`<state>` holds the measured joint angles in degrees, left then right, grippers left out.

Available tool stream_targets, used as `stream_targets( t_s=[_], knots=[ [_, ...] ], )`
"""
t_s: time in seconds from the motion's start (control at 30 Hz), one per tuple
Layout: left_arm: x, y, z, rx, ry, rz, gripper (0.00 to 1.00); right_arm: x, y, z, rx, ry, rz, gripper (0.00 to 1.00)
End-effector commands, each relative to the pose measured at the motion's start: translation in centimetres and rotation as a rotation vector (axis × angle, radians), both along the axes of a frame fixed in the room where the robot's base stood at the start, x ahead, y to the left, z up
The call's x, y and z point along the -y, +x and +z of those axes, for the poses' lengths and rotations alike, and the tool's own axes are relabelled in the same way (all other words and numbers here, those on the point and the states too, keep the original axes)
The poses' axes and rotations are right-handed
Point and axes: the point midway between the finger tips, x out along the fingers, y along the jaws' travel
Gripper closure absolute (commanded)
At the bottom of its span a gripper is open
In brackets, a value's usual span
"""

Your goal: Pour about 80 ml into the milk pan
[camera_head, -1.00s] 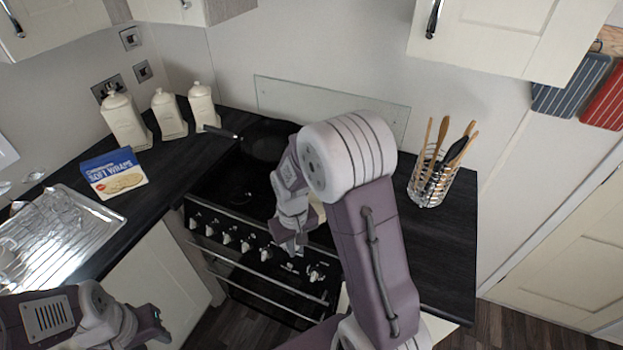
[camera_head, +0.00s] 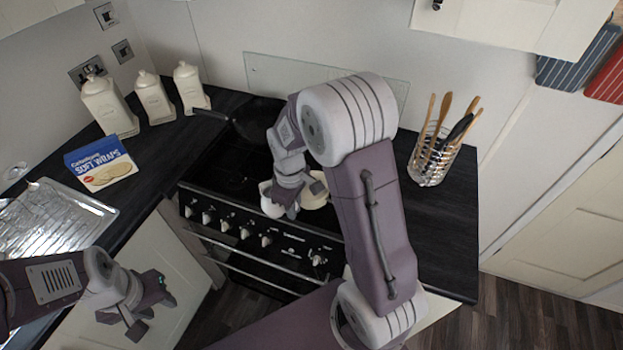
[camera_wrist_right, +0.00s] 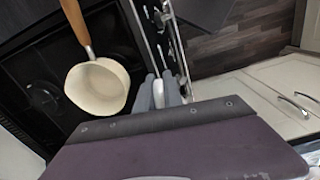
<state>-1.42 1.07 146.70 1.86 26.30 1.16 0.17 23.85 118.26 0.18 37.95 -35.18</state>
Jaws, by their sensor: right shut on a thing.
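The cream milk pan (camera_wrist_right: 97,90) with a wooden handle (camera_wrist_right: 76,22) sits on the hob. In the right wrist view its bowl looks empty. In the head view my right arm hides much of the pan (camera_head: 317,192). My right gripper (camera_head: 287,196) is beside the pan, shut on a small white vessel (camera_head: 271,202). In the right wrist view only a white piece (camera_wrist_right: 158,94) of it shows between the fingers; its contents are hidden. My left gripper (camera_head: 150,308) is empty and looks open, low in front of the left cupboard.
The black cooker (camera_head: 262,238) has knobs along its front. A dark pan handle (camera_head: 212,114) reaches over the back left. Cream canisters (camera_head: 154,97), a wraps box (camera_head: 101,163) and a draining board (camera_head: 50,222) are left. A utensil holder (camera_head: 434,158) stands right on clear worktop.

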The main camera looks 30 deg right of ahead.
Motion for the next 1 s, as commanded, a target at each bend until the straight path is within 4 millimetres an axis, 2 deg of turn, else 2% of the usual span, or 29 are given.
stream_targets(
  t_s=[0.23,0.43,0.57,0.7,0.87,1.0],
  knots=[
    [0.0,0.0,0.4,0.000,0.000,0.000,0.64,0.9,5.1,2.2,0.005,-0.003,0.452,1.00],
    [0.0,0.0,1.4,0.000,0.000,0.000,0.64,3.9,10.4,3.7,0.000,-0.003,0.844,1.00],
    [0.0,0.0,2.2,0.000,0.000,0.000,0.64,7.1,13.4,4.1,-0.002,-0.002,1.038,1.00],
    [0.0,0.0,3.2,0.000,0.000,0.000,0.64,11.2,15.7,3.9,-0.002,-0.001,1.183,1.00],
    [0.0,0.0,4.2,0.000,0.000,0.000,0.64,16.1,16.9,2.9,-0.002,0.000,1.258,1.00],
    [0.0,0.0,5.1,0.000,0.000,0.000,0.64,20.1,16.8,1.7,-0.002,0.000,1.255,1.00]
  ],
)
